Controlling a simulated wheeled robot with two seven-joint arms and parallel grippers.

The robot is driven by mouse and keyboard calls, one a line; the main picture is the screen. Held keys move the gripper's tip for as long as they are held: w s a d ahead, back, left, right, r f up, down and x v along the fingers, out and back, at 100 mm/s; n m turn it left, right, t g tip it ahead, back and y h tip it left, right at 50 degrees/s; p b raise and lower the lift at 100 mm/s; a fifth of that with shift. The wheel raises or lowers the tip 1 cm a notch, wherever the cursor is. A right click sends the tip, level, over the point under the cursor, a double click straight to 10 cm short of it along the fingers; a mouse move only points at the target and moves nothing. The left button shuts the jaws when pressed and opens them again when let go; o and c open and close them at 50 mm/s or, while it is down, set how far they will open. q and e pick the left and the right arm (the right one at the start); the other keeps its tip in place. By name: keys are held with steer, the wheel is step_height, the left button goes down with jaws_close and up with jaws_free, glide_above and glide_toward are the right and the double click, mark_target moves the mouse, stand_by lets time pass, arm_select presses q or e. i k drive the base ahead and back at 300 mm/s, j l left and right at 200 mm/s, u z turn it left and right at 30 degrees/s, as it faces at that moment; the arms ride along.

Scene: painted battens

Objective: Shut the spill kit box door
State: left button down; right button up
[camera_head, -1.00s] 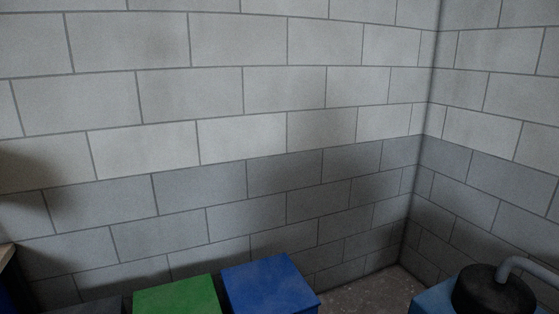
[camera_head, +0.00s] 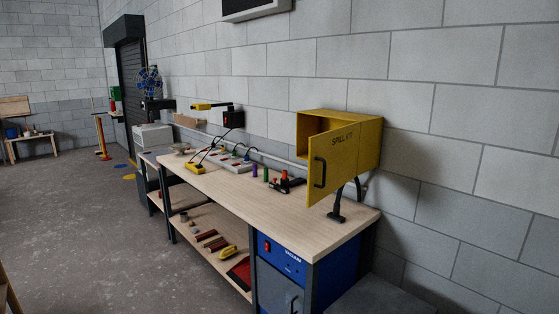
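The yellow spill kit box (camera_head: 368,139) is mounted above the right end of a workbench, against the block wall. Its door (camera_head: 331,163) stands open, swung out toward the room, with the words SPILL KIT on its face and a dark handle (camera_head: 319,172) near its left edge. Part of the box's open inside (camera_head: 313,124) shows above and left of the door. Neither of my grippers is in view.
The wooden workbench (camera_head: 215,200) runs along the wall, with tools and several bottles on top. A blue cabinet (camera_head: 285,270) sits under its right end. A dark grey box top (camera_head: 380,297) is at the bottom right. The floor (camera_head: 110,240) left of the bench is open.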

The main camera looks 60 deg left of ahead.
mark_target(333, 156)
steer(key=u, duration=1.45)
